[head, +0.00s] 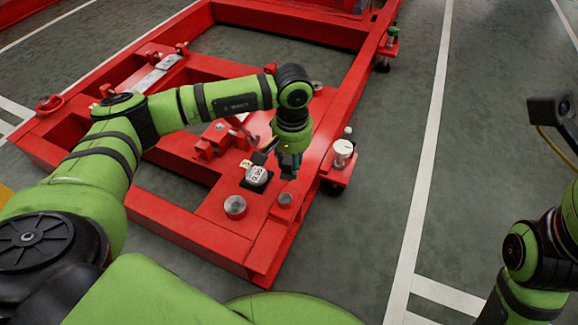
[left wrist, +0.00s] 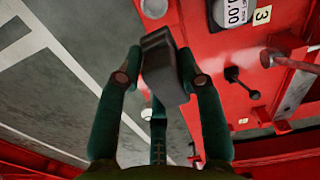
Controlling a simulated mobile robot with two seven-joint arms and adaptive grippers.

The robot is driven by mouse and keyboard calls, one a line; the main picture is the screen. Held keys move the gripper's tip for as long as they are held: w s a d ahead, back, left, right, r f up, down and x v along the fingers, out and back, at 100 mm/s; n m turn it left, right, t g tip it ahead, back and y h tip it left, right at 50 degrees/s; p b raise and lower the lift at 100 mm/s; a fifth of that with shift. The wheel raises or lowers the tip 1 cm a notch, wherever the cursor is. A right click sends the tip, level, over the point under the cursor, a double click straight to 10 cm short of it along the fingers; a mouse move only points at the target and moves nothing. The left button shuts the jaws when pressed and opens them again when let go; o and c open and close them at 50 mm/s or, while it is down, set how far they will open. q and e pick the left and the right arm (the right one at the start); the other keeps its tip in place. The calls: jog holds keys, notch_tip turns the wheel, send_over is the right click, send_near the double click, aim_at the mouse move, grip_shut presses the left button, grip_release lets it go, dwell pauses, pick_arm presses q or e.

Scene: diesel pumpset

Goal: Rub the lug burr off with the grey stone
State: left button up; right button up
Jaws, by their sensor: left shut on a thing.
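My left gripper (head: 289,168) is over the near right part of the red frame (head: 190,222), pointing down. In the left wrist view its dark green fingers (left wrist: 160,72) are shut on a dark grey block, the stone (left wrist: 162,55). The stone sticks out past the fingertips, with floor and red frame behind it. In the head view the stone is hard to make out against the dark fingers. I cannot pick out the lug burr in either view, nor tell whether the stone touches anything. My right gripper is not clearly in view; only parts of that arm show at the right edge.
A white digital display (head: 257,176) sits on the frame beside the left gripper, near a grey round cap (head: 235,206) and a small red block with a metal top (head: 285,200). A white-topped knob (head: 343,149) stands on a side bracket. Floor right of the frame is clear.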

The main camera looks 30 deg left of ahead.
pick_arm(q)
jog(key=w+b, duration=0.4)
jog(key=w, duration=0.6)
jog(key=shift+w+a+b, duration=0.25)
jog(key=shift+a+b, duration=0.05)
jog(key=shift+b, duration=0.1)
jog(key=shift+r, duration=0.1)
